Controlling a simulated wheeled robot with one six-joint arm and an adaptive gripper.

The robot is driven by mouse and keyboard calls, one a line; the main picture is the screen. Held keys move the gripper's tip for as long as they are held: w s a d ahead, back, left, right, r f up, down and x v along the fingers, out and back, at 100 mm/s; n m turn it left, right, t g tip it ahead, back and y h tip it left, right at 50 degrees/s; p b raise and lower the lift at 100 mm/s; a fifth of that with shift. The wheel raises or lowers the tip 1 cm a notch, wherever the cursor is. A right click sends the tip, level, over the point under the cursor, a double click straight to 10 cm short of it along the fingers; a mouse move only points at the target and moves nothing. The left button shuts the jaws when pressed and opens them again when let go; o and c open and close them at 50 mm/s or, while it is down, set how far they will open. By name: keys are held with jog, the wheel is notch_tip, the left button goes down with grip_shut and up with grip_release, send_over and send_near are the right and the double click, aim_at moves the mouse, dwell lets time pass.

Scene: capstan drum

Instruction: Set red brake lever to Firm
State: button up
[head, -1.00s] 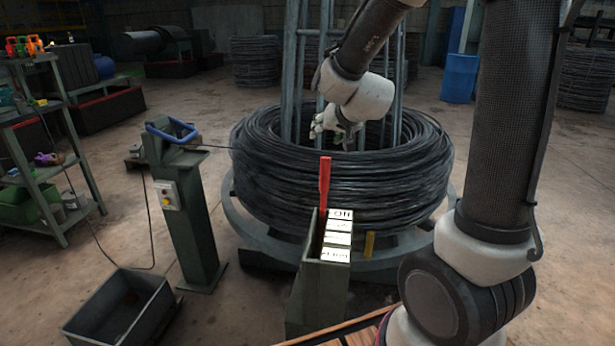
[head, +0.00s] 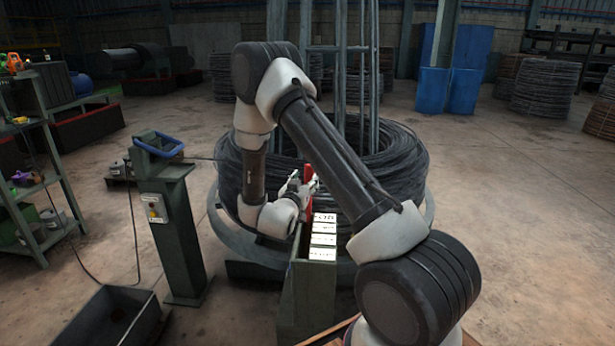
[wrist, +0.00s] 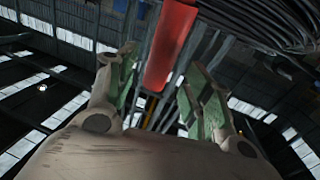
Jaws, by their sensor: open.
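The red brake lever (head: 307,185) stands at the far end of the green lever box (head: 307,290), by the topmost white label (head: 324,217). The label prints are too small to read surely. My gripper (head: 303,186) is at the lever from its left side, and its fingers partly hide the lever. In the wrist view the red lever (wrist: 171,45) runs between the two open green-padded fingers of my gripper (wrist: 160,85). A gap shows on both sides, and the fingers do not appear to grip it.
A large coil of black wire (head: 400,165) lies on the capstan right behind the lever box. A green pedestal (head: 178,230) with a blue handle (head: 158,144) stands to the left. A dark bin (head: 110,320) sits on the floor, front left. Open floor lies to the right.

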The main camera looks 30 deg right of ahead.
jog(key=x, duration=0.5)
grip_shut()
